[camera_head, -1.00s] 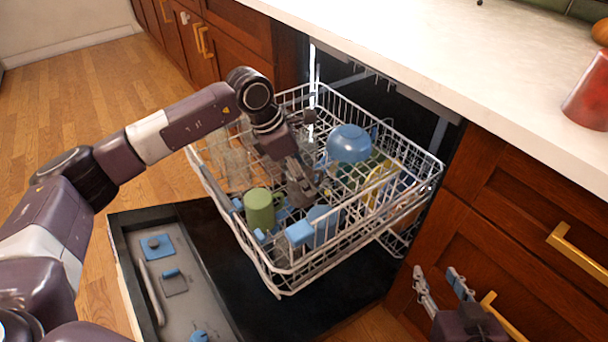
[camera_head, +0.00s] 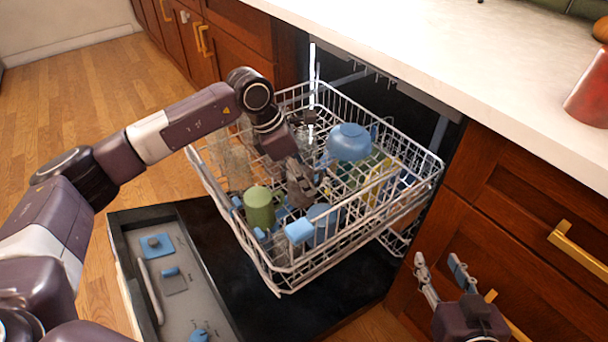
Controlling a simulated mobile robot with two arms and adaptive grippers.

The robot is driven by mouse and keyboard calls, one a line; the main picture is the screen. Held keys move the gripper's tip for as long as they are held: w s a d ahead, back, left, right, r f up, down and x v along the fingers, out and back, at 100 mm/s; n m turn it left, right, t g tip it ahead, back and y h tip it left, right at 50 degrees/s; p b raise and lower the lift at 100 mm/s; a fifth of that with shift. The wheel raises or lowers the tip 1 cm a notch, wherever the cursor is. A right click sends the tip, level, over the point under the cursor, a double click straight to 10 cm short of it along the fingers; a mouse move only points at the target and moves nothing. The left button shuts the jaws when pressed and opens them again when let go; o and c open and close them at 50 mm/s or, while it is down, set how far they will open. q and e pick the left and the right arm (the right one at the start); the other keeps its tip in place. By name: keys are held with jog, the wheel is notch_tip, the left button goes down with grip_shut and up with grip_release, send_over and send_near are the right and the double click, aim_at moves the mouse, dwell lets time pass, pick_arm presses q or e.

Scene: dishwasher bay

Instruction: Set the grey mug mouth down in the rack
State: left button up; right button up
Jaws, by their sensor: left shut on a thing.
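My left gripper (camera_head: 300,193) reaches down into the middle of the pulled-out white dish rack (camera_head: 284,283), between a green mug (camera_head: 259,208) and a blue bowl (camera_head: 349,143). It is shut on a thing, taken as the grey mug. The mug is mostly hidden by the gripper and wires, and I cannot tell which way its mouth faces. My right gripper (camera_head: 443,272) is open and empty, low at the right in front of the cabinet.
Clear glasses (camera_head: 235,165) stand at the rack's left. Blue and yellow dishes fill its right side. The open dishwasher door (camera_head: 182,300) lies below. A white counter (camera_head: 440,60) overhangs behind, with a red object (camera_head: 590,92) on it.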

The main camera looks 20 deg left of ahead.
pick_arm(q)
jog(key=shift+f, duration=0.15)
dwell(0.4)
jog(key=o, duration=1.2)
jog(key=shift+o, duration=0.2)
